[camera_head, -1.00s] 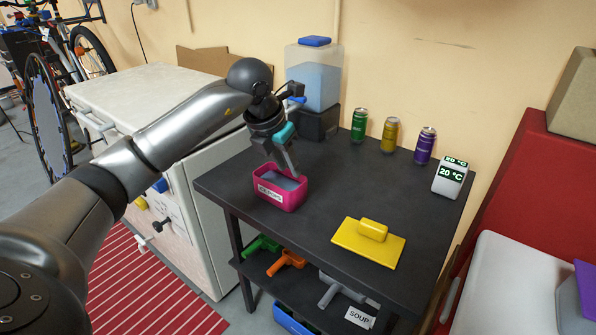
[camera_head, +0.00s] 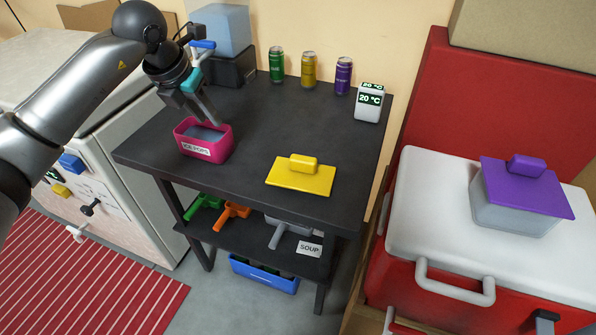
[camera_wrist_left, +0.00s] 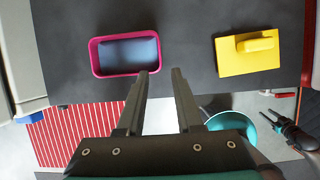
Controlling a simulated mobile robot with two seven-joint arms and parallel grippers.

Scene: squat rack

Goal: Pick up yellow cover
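The yellow cover (camera_head: 300,178) is a flat square lid with a raised block handle. It lies on the dark table near its front right part; it also shows at the right of the left wrist view (camera_wrist_left: 247,51). My left gripper (camera_head: 212,122) is open and empty, above the pink container (camera_head: 207,148), to the left of the cover and apart from it. In the left wrist view its two fingers (camera_wrist_left: 163,72) are spread.
A green can (camera_head: 276,65), yellow can (camera_head: 308,70) and purple can (camera_head: 343,76) stand along the table's back, beside a white temperature display (camera_head: 369,104). A red cooler (camera_head: 430,210) with a purple-lidded container (camera_head: 515,205) stands at right. The tabletop around the cover is clear.

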